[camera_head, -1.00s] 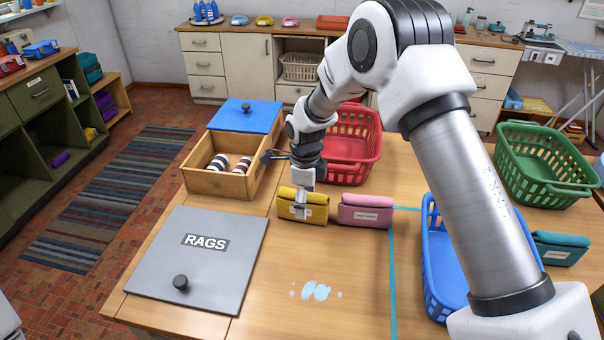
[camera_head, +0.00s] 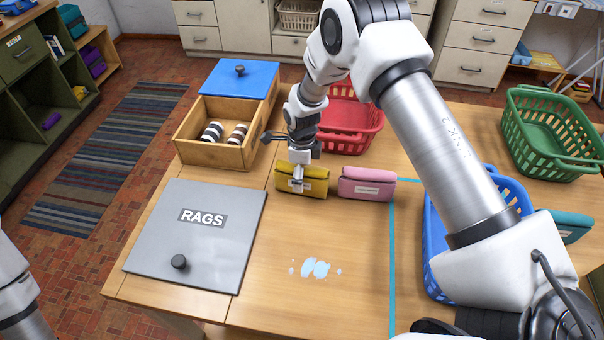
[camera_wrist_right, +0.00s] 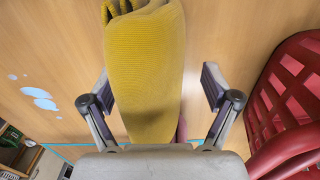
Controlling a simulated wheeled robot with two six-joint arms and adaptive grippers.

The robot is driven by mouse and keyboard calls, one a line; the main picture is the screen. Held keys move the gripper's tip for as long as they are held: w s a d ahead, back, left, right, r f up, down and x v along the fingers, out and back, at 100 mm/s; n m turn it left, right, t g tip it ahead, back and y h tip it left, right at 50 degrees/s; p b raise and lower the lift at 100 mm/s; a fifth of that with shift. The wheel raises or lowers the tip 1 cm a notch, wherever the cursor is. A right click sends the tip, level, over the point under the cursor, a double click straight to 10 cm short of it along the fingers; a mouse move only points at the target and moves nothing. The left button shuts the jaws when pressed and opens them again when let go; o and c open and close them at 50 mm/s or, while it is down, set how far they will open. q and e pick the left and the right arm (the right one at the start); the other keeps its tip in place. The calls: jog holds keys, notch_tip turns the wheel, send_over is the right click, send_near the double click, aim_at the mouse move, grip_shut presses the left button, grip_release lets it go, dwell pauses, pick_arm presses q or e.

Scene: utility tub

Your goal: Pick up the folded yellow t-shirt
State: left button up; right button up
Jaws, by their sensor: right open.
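The folded yellow t-shirt (camera_head: 314,183) lies on the wooden table, left of a folded pink cloth (camera_head: 367,184). My right gripper (camera_head: 298,184) points down over the yellow t-shirt. In the right wrist view the yellow t-shirt (camera_wrist_right: 148,75) lies between the two spread fingers of the right gripper (camera_wrist_right: 157,88), with a gap to the finger on each side. Part of the shirt is hidden behind the gripper in the head view. My left gripper is out of view; only a piece of my left arm shows at the left edge.
A red basket (camera_head: 367,138) stands just behind the shirts. A wooden box (camera_head: 212,151) with a blue lid (camera_head: 238,80) is at the left. A grey RAGS lid (camera_head: 200,225) lies in front. A blue basket (camera_head: 432,262) and a green basket (camera_head: 512,135) stand at the right.

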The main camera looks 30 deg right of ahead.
jog(key=shift+s+a+r, duration=0.1)
jog(key=c, duration=1.4)
